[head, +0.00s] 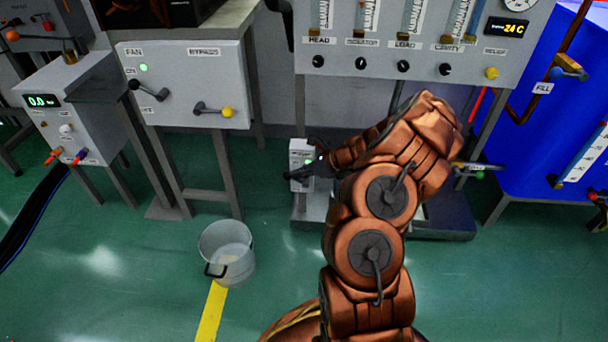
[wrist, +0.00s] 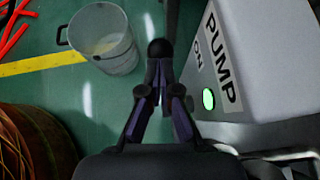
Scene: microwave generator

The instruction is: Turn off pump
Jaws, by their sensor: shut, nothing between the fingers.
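The pump box (head: 301,152) is a small light-grey box low on the floor stand, left of my arm in the head view. In the wrist view the pump box (wrist: 275,50) fills the right side, labelled PUMP and ON, with a lit green lamp (wrist: 208,99). A black round knob (wrist: 160,48) shows just beyond my fingertips; what it joins is hidden, and I cannot tell whether they touch it. My gripper (wrist: 160,85) is shut and empty beside the box's face. In the head view my gripper (head: 296,178) is dark and small in front of the box.
A metal bucket (head: 227,252) stands on the green floor beside a yellow line (head: 211,312). A fan and bypass panel (head: 188,85) is at left, a panel of valves and knobs (head: 410,62) above, and a blue tank (head: 545,130) at right. Open floor lies around the bucket.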

